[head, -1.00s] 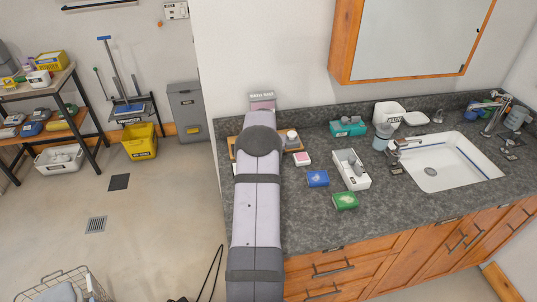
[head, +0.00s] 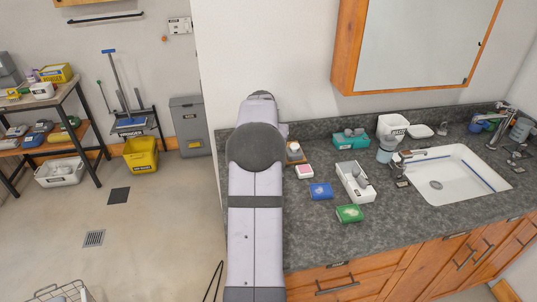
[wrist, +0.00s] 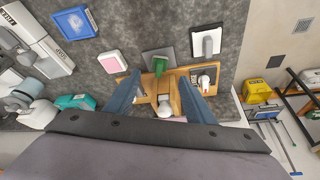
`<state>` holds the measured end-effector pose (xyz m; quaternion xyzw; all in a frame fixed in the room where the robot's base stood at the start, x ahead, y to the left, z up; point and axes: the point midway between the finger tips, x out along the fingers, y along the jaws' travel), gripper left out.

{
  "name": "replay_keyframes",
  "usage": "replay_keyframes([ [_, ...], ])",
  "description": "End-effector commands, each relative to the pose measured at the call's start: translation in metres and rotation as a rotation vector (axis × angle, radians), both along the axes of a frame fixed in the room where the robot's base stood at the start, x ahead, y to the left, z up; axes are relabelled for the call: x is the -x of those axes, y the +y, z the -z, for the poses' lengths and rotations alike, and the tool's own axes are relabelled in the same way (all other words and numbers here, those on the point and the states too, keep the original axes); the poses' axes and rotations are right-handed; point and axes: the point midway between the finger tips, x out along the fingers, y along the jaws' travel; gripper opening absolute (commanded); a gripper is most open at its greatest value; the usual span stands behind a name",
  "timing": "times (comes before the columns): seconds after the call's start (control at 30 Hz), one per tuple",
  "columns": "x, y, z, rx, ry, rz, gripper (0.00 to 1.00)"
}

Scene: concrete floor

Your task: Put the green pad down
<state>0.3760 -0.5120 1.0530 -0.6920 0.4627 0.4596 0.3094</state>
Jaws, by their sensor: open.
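The green pad (head: 348,213) lies flat on the grey counter, in front of the white holder, and nothing touches it in the head view. I cannot make it out for certain in the wrist view. My gripper (wrist: 158,88) is open in the wrist view, its two blue-grey fingers spread above a wooden tray (wrist: 180,76) with nothing held between them. A small green item (wrist: 160,65) on a grey square shows just beyond the fingertips; I cannot tell what it is. In the head view my arm hides the gripper and most of the tray.
A blue pad (head: 320,191) and a pink block (head: 304,171) lie near the green pad. The white holder (head: 355,182), a teal box (head: 350,139) and the sink (head: 458,173) are to the right. The counter's front left is clear.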

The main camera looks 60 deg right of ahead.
Motion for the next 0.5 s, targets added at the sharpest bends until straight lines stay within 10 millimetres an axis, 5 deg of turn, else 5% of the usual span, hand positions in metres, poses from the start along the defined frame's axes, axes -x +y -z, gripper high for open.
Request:
replay_keyframes([
  [0.37,0.001,0.004,-0.008,0.0,0.0,-0.001,0.49],
  [0.5,-0.009,0.02,-0.008,-0.009,0.006,-0.035,0.49],
])
